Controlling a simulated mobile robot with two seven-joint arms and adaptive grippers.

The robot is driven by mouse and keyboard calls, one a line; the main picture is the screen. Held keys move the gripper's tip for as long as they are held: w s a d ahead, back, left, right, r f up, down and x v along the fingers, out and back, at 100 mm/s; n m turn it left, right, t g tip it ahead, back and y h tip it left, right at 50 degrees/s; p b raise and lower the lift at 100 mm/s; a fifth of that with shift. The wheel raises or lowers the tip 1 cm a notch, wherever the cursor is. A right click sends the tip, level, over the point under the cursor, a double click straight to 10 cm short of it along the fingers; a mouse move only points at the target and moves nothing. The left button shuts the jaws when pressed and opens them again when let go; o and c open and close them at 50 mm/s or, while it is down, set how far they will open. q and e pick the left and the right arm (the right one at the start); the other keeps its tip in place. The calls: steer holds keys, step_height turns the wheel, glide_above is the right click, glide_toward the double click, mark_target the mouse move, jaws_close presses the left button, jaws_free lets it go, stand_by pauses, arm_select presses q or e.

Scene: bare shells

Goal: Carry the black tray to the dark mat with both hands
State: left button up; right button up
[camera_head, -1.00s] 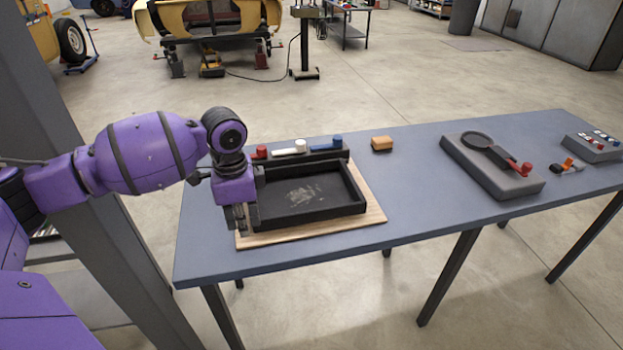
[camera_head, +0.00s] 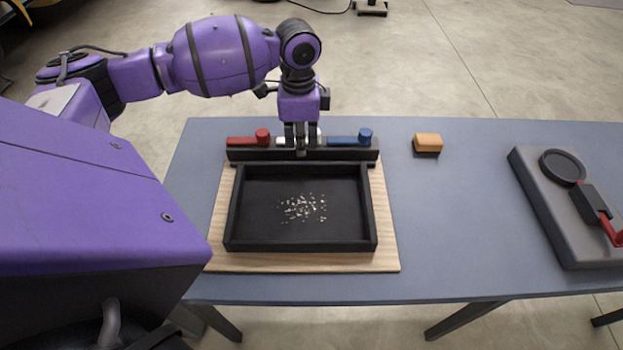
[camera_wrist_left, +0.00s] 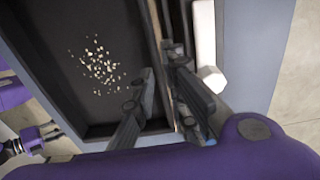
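The black tray (camera_head: 368,215) lies flat on a pale wooden board (camera_head: 395,255) on the blue-grey table. Small light crumbs or bits lie on its floor. My left gripper (camera_head: 301,148) is at the middle of the tray's far wall, pointing down. In the left wrist view its two fingers (camera_wrist_left: 165,75) are apart, one over the tray's inside and one over the far side by the rack. I cannot tell whether they touch the wall. A purple and dark part of mine shows at the lower left of that view; I cannot tell whether it is my right gripper. I see no dark mat.
A dark rack (camera_head: 240,155) with red, white and blue handles stands right behind the tray. An orange-brown block (camera_head: 428,143) sits to its right. A grey slab (camera_head: 530,185) with a round black piece and red handle lies farther right. The table between is clear.

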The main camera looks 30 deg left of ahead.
mark_target(303, 163)
arm_select(q)
steer(key=shift+s+f, duration=0.25)
steer(key=shift+f, duration=0.35)
steer(key=shift+s+f, duration=0.2)
steer(key=shift+f, duration=0.4)
steer(key=f, duration=0.3)
steer(key=shift+w+d+f, duration=0.15)
steer(key=shift+d+f, duration=0.05)
steer(key=shift+f, duration=0.55)
steer(key=shift+c, duration=0.5)
jaws_close()
arm_select(e)
steer(key=shift+s+a+r, duration=0.1)
steer(key=shift+s+a, duration=0.05)
steer(key=shift+s, duration=0.1)
steer(key=shift+s, duration=0.1)
arm_select(q)
steer(key=shift+w, duration=0.1)
arm_select(e)
steer(key=shift+s+d, duration=0.2)
steer(key=shift+s, duration=0.1)
arm_select(q)
steer(key=shift+r, duration=0.1)
arm_select(e)
steer(key=shift+s+d+f, duration=0.1)
steer(key=shift+f, duration=0.1)
